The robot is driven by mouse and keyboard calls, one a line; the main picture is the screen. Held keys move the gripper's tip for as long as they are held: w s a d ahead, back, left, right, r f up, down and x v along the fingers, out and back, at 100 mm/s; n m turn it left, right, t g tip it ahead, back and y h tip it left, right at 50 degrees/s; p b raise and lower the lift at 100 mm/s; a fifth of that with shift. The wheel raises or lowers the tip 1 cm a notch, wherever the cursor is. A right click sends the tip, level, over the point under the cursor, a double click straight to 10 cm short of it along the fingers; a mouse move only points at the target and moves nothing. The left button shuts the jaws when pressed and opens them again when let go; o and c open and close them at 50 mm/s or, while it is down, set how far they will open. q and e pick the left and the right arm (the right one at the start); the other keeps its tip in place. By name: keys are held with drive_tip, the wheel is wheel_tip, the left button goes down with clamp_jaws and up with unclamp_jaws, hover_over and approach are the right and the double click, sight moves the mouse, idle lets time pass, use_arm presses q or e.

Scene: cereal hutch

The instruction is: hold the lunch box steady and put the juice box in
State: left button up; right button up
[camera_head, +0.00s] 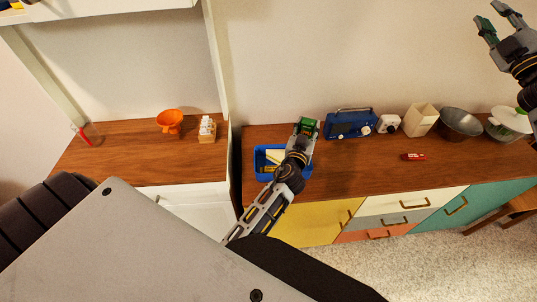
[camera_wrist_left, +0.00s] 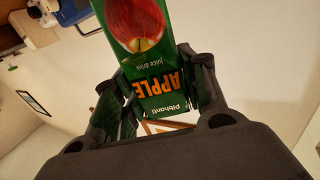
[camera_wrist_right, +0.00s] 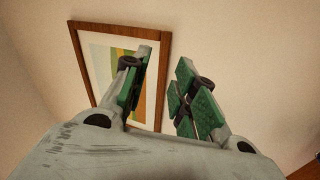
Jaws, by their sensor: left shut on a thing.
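The juice box (camera_wrist_left: 135,40), green with a red apple and "APPLE" print, is between the fingers of my left gripper (camera_wrist_left: 158,92), which is shut on it. In the head view, my left gripper (camera_head: 305,126) and the green juice box (camera_head: 308,127) appear just right of and behind the lunch box. The blue open lunch box (camera_head: 258,168) sits on the wooden counter, with pale contents inside; my left arm covers its right side. My right gripper (camera_head: 497,22) is open and empty, high at the upper right; its spread fingers also show in the right wrist view (camera_wrist_right: 158,85).
On the counter stand a blue radio (camera_head: 350,124), a small white device (camera_head: 388,124), a cream container (camera_head: 420,119), a dark bowl (camera_head: 460,123) and a lidded white pot (camera_head: 508,124). A red packet (camera_head: 413,157) lies in front. An orange funnel-like item (camera_head: 170,121) is on the left counter.

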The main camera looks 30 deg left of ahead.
drive_tip(key=s+a+f+n+g+y, duration=0.1)
drive_tip(key=s+a+f+n+g, duration=0.45)
drive_tip(key=a, duration=0.65)
drive_tip(key=s+a+f+n+g, duration=0.4)
drive_tip(key=a+f+n, duration=0.3)
drive_tip(key=a, duration=0.4)
drive_tip(key=s+a+f+n+g+y, duration=0.1)
drive_tip(key=s+a+f+n+g, duration=0.5)
drive_tip(key=a, duration=0.6)
drive_tip(key=s+a+f+n+g+h, duration=0.1)
drive_tip(key=s+a+f+n+h, duration=0.3)
drive_tip(key=s+f+n+h, duration=0.3)
drive_tip(key=s+a+f+n+h, duration=0.5)
drive_tip(key=s+f+n+h, duration=0.2)
drive_tip(key=s+f+n, duration=0.5)
drive_tip(key=shift+s+f+g, duration=0.35)
drive_tip(key=shift+s+f, duration=0.05)
drive_tip(key=shift+f, duration=1.2)
drive_tip(key=shift+a+f, duration=0.1)
drive_tip(key=shift+w+a+f, duration=0.1)
drive_tip(key=shift+w+f, duration=0.05)
drive_tip(key=shift+f, duration=2.8)
drive_tip(key=shift+w+a+f, duration=0.1)
drive_tip(key=shift+w+f, duration=0.05)
drive_tip(key=shift+f, duration=2.8)
